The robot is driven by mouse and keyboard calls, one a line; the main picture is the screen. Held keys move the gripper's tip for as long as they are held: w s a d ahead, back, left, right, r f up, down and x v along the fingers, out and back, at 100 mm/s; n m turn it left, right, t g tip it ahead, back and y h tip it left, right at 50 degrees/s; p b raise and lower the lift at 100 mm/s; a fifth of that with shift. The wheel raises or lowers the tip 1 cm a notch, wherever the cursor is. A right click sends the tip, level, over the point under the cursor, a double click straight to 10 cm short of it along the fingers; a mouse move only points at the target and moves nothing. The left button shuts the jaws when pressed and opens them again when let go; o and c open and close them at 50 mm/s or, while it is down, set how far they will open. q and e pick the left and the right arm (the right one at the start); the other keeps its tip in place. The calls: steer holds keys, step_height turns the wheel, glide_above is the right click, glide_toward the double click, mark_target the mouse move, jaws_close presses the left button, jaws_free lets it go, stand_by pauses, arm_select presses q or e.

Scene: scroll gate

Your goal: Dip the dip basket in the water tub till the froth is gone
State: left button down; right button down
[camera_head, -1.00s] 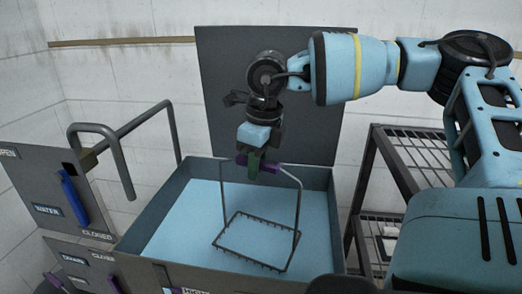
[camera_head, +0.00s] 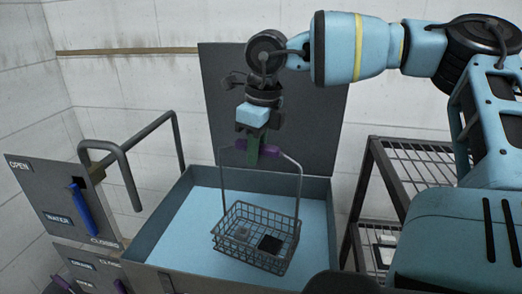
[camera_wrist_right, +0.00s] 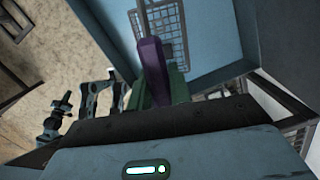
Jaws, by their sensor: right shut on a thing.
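The dip basket (camera_head: 255,238) is a dark wire basket with a tall handle and a purple grip (camera_head: 274,153). In the head view it hangs over the water tub (camera_head: 172,225), a grey box filled with light blue water. A dark square piece and a small grey piece lie in the basket. No froth shows on it. My right gripper (camera_head: 254,150) is shut on the purple grip at the handle's top. The grip (camera_wrist_right: 153,70) and part of the basket (camera_wrist_right: 168,30) also show in the right wrist view. My left gripper is not in view.
A panel (camera_head: 50,205) with a blue WATER lever (camera_head: 82,208) and a bent grey pipe (camera_head: 122,165) stand at the left. A raised grey lid (camera_head: 300,120) is behind the tub. A wire rack (camera_head: 405,165) stands at the right.

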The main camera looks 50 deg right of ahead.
steer(key=shift+r+p, duration=0.8)
steer(key=shift+r, duration=1.25)
